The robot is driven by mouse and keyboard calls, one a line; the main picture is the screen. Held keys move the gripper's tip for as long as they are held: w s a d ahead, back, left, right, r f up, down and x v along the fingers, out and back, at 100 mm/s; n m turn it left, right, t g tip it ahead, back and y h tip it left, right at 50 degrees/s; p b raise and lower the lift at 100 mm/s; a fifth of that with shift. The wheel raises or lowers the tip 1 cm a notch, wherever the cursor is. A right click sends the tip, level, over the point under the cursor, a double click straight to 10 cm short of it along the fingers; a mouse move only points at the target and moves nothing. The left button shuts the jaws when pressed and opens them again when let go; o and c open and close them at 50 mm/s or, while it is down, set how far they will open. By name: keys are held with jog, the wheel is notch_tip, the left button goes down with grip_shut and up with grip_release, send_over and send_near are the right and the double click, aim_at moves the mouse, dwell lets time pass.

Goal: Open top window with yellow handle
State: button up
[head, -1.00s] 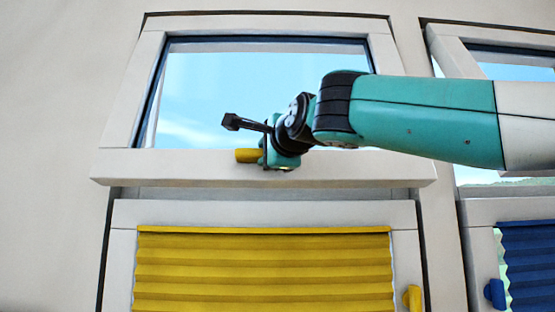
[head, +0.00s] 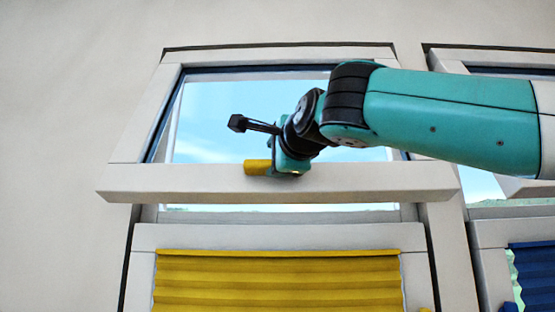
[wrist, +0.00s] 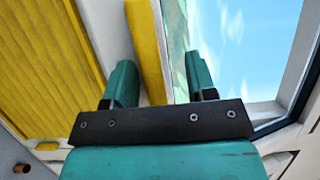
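The top window (head: 370,182) is tilted outward at its bottom edge, with a gap under its bottom rail showing light and greenery. Its yellow handle (head: 257,167) sits on the bottom rail. My gripper (head: 286,162) is at the handle, and its fingers are partly hidden by the wrist. In the wrist view, the yellow handle (wrist: 146,45) lies between the two fingers of my gripper (wrist: 161,82). The handle is close to the left finger, and a gap shows between it and the right finger. The fingers are spread apart.
Below is a lower window with a yellow pleated blind (head: 280,283); a second yellow handle (head: 424,309) barely shows at its right. To the right are a neighbouring window and a blue blind (head: 532,270). Bare wall (head: 60,120) lies to the left.

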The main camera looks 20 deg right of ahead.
jog(key=shift+d+f, duration=0.1)
jog(key=shift+d, duration=0.05)
jog(key=s+d+b, duration=0.1)
jog(key=s+b, duration=0.4)
jog(key=s, duration=1.2)
jog(key=shift+d, duration=0.15)
jog(key=shift+s, duration=0.1)
